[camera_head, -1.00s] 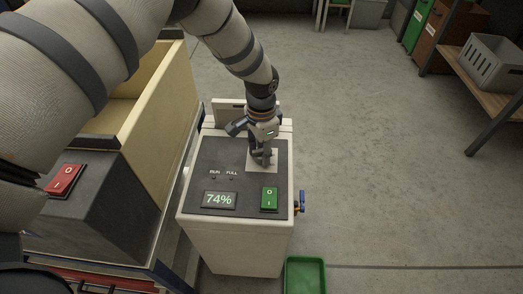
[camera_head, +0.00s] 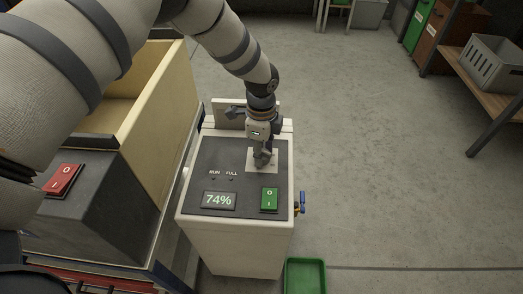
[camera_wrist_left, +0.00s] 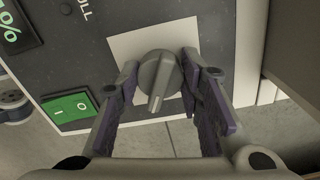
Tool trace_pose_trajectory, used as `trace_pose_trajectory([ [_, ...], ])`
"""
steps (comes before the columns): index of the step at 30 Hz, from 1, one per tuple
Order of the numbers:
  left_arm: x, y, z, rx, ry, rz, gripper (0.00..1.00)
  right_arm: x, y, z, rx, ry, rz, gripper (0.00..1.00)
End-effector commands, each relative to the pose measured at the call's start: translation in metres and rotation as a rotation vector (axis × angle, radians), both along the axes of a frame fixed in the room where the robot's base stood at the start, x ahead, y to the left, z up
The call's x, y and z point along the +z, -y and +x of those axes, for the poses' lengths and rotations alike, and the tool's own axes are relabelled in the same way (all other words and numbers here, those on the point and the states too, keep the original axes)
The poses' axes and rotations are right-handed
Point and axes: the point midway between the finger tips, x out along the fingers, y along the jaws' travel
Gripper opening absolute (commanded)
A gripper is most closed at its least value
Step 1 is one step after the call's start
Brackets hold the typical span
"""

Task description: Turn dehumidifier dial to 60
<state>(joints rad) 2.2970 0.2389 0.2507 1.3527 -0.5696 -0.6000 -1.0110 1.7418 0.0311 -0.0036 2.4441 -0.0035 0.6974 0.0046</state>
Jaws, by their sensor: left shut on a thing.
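The dehumidifier (camera_head: 238,240) is a white box with a dark top panel (camera_head: 222,155). Its display (camera_head: 219,200) reads 74%, and a green rocker switch (camera_head: 269,199) sits beside it. The grey dial (camera_wrist_left: 158,75) is on a pale square plate (camera_wrist_left: 125,45) in the left wrist view, its pointer end toward the bottom of that picture. My left gripper (camera_head: 262,158) is over the dial from above, one finger on each side, shut on it. The gripper hides most of the dial in the head view, and I cannot read its scale. My right gripper is not in view.
A dark unit with a red switch (camera_head: 63,181) and a cream hopper (camera_head: 165,105) stands close on the left. A green tray (camera_head: 305,276) lies on the floor in front. A blue-handled valve (camera_head: 302,202) sticks out at the right side. The floor to the right is clear.

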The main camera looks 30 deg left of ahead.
Motion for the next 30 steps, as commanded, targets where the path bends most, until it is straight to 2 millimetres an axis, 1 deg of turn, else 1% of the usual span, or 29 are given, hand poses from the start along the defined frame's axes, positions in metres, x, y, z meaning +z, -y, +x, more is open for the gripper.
trace_pose_trajectory([
  [8,-0.0008,-0.0002,-0.0008,-0.051,-0.002,0.001,0.06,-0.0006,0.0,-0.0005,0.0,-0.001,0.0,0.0],
  [20,-0.0007,-0.0002,-0.0008,-0.057,-0.002,0.001,0.06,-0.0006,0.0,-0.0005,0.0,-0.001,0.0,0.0],
  [21,-0.0008,-0.0002,-0.0008,-0.057,-0.002,0.001,0.38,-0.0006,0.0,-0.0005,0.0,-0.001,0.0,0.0],
  [23,-0.0007,-0.0003,-0.0007,-0.057,-0.002,0.001,0.52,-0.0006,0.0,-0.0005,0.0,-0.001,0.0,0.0],
  [24,-0.0007,-0.0003,-0.0006,-0.057,-0.002,0.001,0.54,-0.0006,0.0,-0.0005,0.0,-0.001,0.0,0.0],
  [30,-0.0003,-0.0001,-0.0002,-0.056,-0.001,0.0,0.54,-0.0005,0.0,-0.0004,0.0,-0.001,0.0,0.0],
])
